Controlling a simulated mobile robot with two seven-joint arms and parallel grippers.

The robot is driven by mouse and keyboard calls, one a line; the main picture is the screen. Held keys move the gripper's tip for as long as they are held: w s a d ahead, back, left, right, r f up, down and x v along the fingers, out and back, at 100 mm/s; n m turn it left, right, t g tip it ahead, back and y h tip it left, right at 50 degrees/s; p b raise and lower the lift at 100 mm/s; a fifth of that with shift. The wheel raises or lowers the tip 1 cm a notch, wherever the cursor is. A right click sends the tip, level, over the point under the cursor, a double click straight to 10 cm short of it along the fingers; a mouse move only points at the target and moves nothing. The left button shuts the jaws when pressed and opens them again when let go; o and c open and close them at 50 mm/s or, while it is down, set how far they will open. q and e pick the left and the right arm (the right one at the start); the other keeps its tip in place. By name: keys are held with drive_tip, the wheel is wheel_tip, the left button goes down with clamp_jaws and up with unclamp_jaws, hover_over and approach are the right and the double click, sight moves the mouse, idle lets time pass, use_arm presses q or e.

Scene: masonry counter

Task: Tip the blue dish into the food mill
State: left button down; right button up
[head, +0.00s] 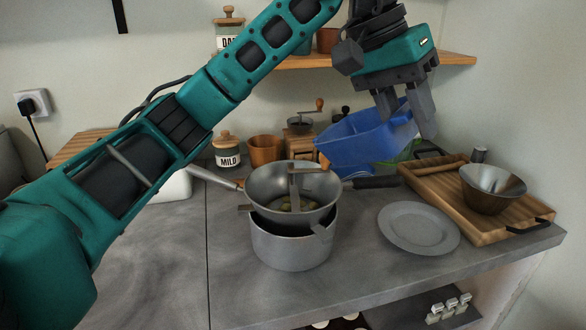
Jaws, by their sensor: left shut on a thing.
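My left gripper (410,128) comes down from above and is shut on the dish's right side. The dish is held in the air, tilted down to the left, behind and right of the food mill. The food mill (265,187) is a metal bowl with a crank and a wooden knob, resting on a grey pot (283,248). Some pale greenish pieces lie in the bottom of the mill. The dish's inside is mostly hidden. My right gripper is not in view.
A grey plate (418,228) lies right of the pot. A wooden tray (487,228) with a metal bowl (492,185) stands at the right. Jars and a coffee grinder (300,127) line the wall. The counter's left front is clear.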

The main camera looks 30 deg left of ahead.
use_arm(q)
drive_tip(key=w+d+f+g+y+p, duration=0.1)
drive_tip(key=w+d+f+y, duration=0.1)
drive_tip(key=d+f+y, duration=0.4)
drive_tip(key=shift+d+f+g, duration=0.4)
drive_tip(key=shift+d+f, duration=0.45)
drive_tip(key=shift+f, duration=1.75)
drive_tip(key=shift+w, duration=0.1)
